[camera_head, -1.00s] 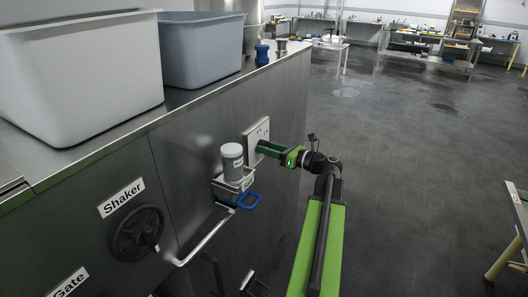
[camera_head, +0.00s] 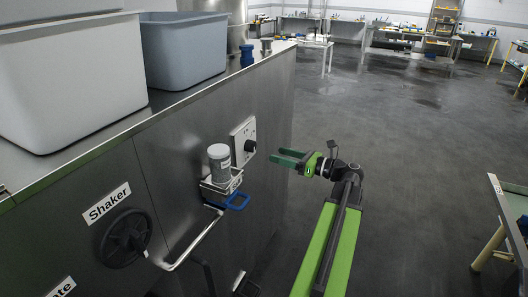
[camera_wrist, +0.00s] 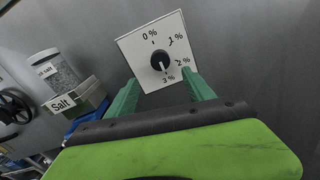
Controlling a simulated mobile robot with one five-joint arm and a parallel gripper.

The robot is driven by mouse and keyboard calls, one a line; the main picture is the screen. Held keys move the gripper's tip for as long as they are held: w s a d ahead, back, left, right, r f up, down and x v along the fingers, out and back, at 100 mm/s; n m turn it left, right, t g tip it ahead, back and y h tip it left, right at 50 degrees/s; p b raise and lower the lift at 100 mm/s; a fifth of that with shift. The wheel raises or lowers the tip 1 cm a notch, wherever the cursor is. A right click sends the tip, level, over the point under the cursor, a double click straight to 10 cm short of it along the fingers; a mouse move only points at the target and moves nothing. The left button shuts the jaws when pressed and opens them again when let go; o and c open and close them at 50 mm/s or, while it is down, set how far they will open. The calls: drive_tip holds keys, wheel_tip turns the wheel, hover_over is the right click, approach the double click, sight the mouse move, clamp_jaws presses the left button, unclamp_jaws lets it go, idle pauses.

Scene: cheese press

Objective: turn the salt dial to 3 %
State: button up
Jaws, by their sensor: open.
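The salt dial is a black round knob (camera_wrist: 160,61) on a white square plate (camera_wrist: 133,50) marked 0 %, 1 %, 2 % and 3 %. In the wrist view its pale pointer mark points down toward the 3 % label. In the head view the knob (camera_head: 250,146) stands on the plate (camera_head: 239,132) on the steel cabinet side. My gripper (camera_head: 280,156) is open and empty, apart from the knob with a gap between. In the wrist view the green fingers of my gripper (camera_wrist: 162,80) spread below and to either side of the knob.
A salt jar (camera_head: 219,162) stands in a holder beside the plate, with a blue loop (camera_head: 237,202) below. A bent metal handle (camera_head: 190,242) and the black Shaker wheel (camera_head: 125,238) stick out from the cabinet. The floor to the right (camera_head: 400,150) is clear.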

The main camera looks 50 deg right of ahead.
drive_tip(key=v, duration=0.6)
drive_tip(key=shift+s, duration=0.3)
drive_tip(key=shift+s, duration=0.1)
